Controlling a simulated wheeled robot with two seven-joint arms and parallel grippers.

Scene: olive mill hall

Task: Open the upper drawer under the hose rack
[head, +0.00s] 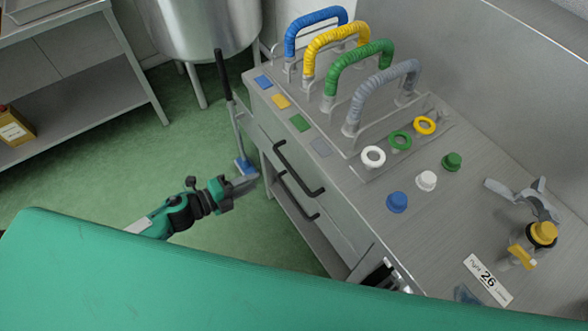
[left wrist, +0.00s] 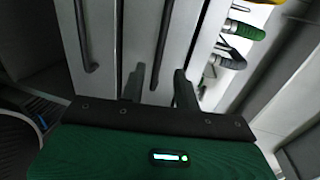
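The hose rack (head: 345,95) on the steel counter holds blue, yellow, green and grey wrapped hoses. Below it, the upper drawer has a dark bar handle (head: 300,172), and the lower drawer handle (head: 297,198) sits beneath. Both drawers look shut. My left gripper (head: 252,181) points at the drawer fronts from the left. In the left wrist view its fingers (left wrist: 160,88) are apart, with the upper handle (left wrist: 166,35) appearing between them; contact cannot be told. The lower handle (left wrist: 83,38) is left of them. My right gripper is not visible.
A long-handled tool with a blue end (head: 244,166) stands by the cabinet, close to my left gripper. Knobs and colored rings (head: 400,140) and a tap (head: 530,240) are on the counter.

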